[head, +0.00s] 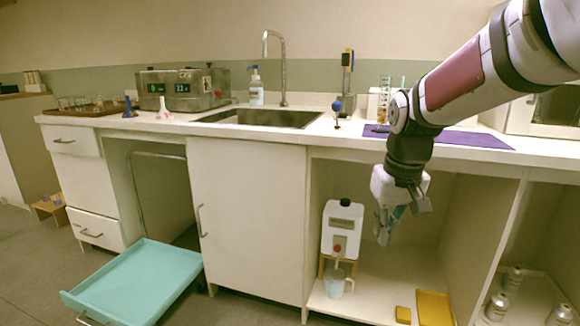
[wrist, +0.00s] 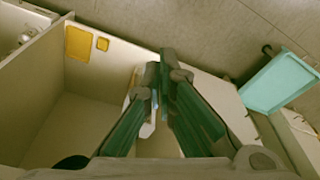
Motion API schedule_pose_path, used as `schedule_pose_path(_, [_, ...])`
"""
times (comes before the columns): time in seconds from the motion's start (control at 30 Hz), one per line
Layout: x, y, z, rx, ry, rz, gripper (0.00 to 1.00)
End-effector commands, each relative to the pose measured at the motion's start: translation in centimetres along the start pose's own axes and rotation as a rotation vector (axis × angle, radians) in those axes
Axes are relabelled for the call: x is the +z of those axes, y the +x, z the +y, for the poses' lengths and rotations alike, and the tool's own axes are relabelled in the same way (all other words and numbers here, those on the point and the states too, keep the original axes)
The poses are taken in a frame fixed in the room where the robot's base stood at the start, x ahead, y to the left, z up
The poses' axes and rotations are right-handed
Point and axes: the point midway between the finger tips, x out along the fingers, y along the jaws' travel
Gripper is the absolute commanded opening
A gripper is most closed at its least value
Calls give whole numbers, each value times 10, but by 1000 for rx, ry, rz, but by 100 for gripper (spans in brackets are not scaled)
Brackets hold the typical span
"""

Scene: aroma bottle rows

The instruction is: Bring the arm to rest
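My arm reaches in from the upper right of the head view and bends down in front of the counter. My gripper (head: 384,238) hangs pointing down before the open bay under the counter. In the wrist view the two fingers of my gripper (wrist: 161,70) come together at their tips, with nothing seen held between them. A white dispenser (head: 342,230) with a red tap stands in the bay, left of my gripper and apart from it. In the wrist view it is mostly hidden behind the fingers.
The counter (head: 330,131) runs behind my arm, with a purple mat (head: 470,140) on it. A teal cart tray (head: 135,280) stands out on the floor at left. Yellow trays (head: 434,308) lie on the bay floor. Metal bottles (head: 497,306) stand at lower right.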

Motion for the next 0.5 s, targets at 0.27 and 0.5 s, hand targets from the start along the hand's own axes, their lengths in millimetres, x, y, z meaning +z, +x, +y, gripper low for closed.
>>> schedule_pose_path(0.27, [125,-58,-13,11,52,-59,0])
schedule_pose_path(0.5, [231,-75,-23,14,100,-112,0])
